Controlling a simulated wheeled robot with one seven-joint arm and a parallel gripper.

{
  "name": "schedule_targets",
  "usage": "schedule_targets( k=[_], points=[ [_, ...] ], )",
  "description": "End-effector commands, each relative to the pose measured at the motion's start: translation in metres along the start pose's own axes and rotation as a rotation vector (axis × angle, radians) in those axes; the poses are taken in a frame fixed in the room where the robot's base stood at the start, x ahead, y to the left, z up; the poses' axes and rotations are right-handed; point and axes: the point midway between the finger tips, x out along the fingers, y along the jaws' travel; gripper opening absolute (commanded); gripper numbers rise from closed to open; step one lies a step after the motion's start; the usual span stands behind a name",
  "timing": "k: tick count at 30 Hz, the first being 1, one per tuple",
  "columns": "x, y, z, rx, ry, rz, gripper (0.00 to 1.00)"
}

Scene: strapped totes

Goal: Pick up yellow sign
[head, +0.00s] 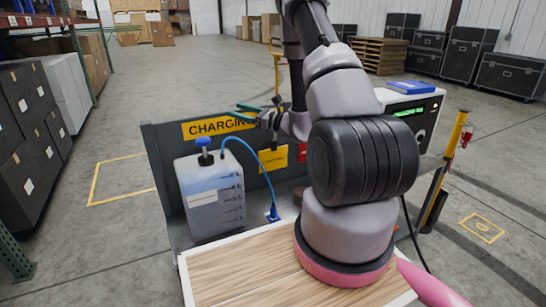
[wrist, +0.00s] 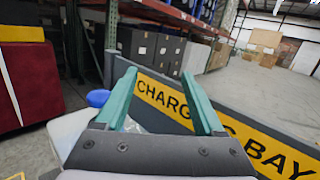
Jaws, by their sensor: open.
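A long yellow sign with black lettering, reading CHARGING (head: 205,128), is on the front of the grey panel. In the wrist view the sign reads CHARGING BAY (wrist: 240,130), partly hidden by a finger. A smaller yellow sign (head: 274,157) is on the panel lower and to the right, its lettering too small to read. My gripper (head: 238,111) has teal fingers, open and empty, near the panel's top edge, above the right part of the long sign. In the wrist view the fingers (wrist: 160,78) are spread apart, and the right one overlaps the lettering.
A translucent jug (head: 210,190) with a blue cap and blue hose stands before the panel (head: 160,150). A wooden board (head: 235,270) lies in front. A device (head: 410,105) with a green display carries a blue book (head: 409,87). Dark crates (head: 30,130) stand at left.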

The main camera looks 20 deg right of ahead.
Motion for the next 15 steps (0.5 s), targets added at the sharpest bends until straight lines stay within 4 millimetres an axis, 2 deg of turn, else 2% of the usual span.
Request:
schedule_targets(
  k=[1,3,6,10,12,15],
  points=[
    [-0.016,-0.018,-0.035,0.034,0.018,-0.105,0.7],
    [-0.04,-0.041,-0.073,0.054,0.036,-0.248,0.7],
    [-0.078,-0.064,-0.122,0.065,0.072,-0.427,0.7],
    [-0.123,-0.079,-0.167,0.058,0.118,-0.595,0.7],
    [-0.139,-0.082,-0.182,0.053,0.136,-0.652,0.7],
    [-0.152,-0.086,-0.193,0.045,0.15,-0.697,0.7]
  ],
)
